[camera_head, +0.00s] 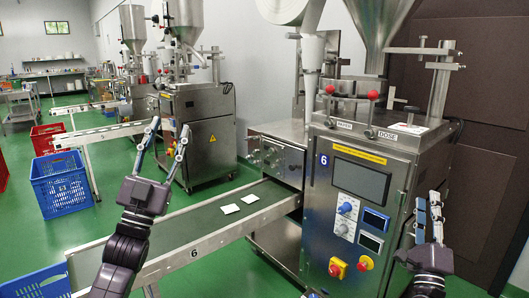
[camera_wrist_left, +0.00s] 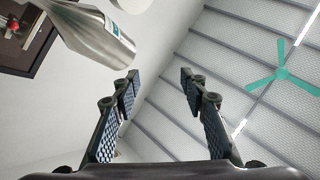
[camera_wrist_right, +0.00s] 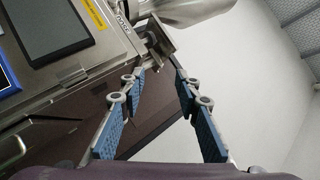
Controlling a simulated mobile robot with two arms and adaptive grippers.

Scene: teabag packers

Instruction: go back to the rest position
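My left gripper (camera_head: 167,138) is raised above the conveyor's left side in the head view, its fingers pointing up. It is open and empty; its spread fingers also show in the left wrist view (camera_wrist_left: 160,85) against the ceiling. My right gripper (camera_head: 428,206) is raised in front of the right side of the machine numbered 6 (camera_head: 322,205). In the right wrist view (camera_wrist_right: 158,80) its fingers are apart with nothing between them.
The machine's control panel has a red button (camera_head: 337,267) and blue-framed displays (camera_head: 374,220) near my right gripper. A blue crate (camera_head: 60,184) stands on the green floor at left, another (camera_head: 36,284) at the lower left. More packing machines (camera_head: 198,125) stand behind.

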